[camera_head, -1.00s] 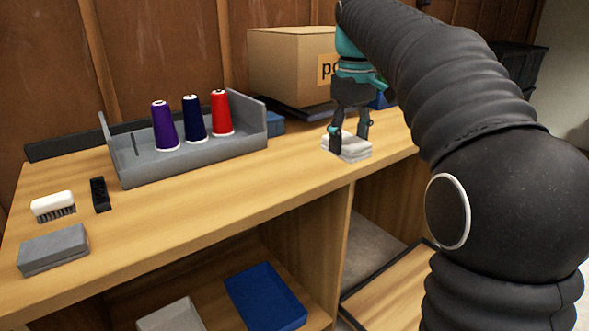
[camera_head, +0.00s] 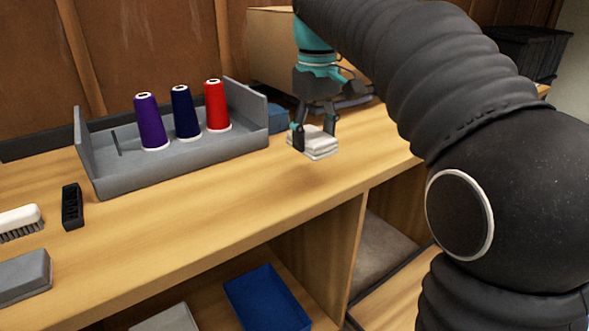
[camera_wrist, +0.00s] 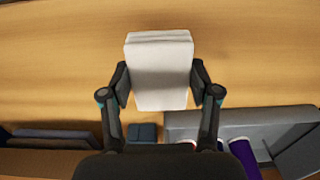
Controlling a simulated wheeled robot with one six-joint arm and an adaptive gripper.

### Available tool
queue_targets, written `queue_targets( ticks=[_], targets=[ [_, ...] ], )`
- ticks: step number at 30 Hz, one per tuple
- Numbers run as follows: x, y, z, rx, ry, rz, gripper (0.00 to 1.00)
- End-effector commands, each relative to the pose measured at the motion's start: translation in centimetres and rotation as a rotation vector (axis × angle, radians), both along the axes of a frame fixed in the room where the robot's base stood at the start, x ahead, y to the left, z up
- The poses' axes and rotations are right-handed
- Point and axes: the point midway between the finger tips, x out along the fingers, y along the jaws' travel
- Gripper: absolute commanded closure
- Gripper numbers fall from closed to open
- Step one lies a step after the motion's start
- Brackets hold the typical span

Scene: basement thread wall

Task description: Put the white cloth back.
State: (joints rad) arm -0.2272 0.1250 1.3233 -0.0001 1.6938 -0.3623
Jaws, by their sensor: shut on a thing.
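The white cloth (camera_head: 319,145) is a folded, layered square pad. My gripper (camera_head: 314,141) is shut on it, with one dark finger on each side. In the head view the cloth is over the wooden bench, to the right of the grey thread rack; it looks a little above the top, with the gap hard to judge. In the wrist view the cloth (camera_wrist: 160,72) sits between the two fingertips of my gripper (camera_wrist: 160,84), with plain wood behind it.
The grey rack (camera_head: 195,163) holds a purple cone (camera_head: 150,123), a navy cone (camera_head: 185,114) and a red cone (camera_head: 216,106). A blue block (camera_head: 280,119) and a cardboard box (camera_head: 268,50) stand behind. A brush (camera_head: 20,222) and black holder (camera_head: 72,206) lie left.

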Motion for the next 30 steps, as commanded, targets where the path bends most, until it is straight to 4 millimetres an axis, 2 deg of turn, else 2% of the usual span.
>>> queue_targets(
  ticks=[3,9,19,30],
  targets=[
    [-0.9,2.0,-1.3,0.000,0.000,0.006,0.66],
    [-1.5,3.7,-2.3,0.000,0.000,0.004,0.66],
    [-1.5,3.8,-6.0,0.000,0.000,0.005,0.66],
    [-1.5,3.8,-6.4,0.000,0.000,0.005,0.66]
  ],
)
